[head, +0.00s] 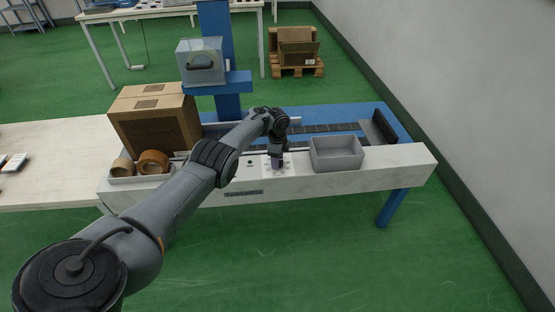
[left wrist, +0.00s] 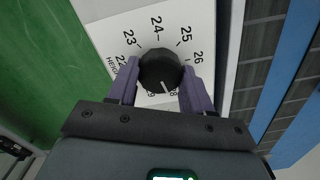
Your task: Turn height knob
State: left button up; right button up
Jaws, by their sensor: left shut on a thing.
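The height knob (left wrist: 160,67) is a round black dial on a white plate (left wrist: 184,20) with printed numbers around it, such as 23, 24, 25 and 26. Its white pointer line faces the lower side of the picture, near the 28. Part of the lettering beside it is cut off by a finger. My left gripper (left wrist: 160,84) is shut on the knob, one purple finger on each side. In the head view my left gripper (head: 277,161) points down at the front panel of the machine, and it hides the knob there. My right gripper is not in view.
A grey open bin (head: 337,153) stands right of the gripper on the machine's white ledge (head: 398,166). A cardboard box (head: 155,121) and tape rolls (head: 153,162) are on the left. A dark conveyor (head: 333,128) and blue column (head: 229,107) stand behind.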

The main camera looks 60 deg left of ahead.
pick_arm(q)
jog(key=o, duration=1)
jog(key=shift+o, duration=0.2)
jog(key=shift+r, duration=0.1)
notch_tip(320, 180, up, 11)
jog(key=p, duration=0.7)
jog(key=shift+f, duration=0.2)
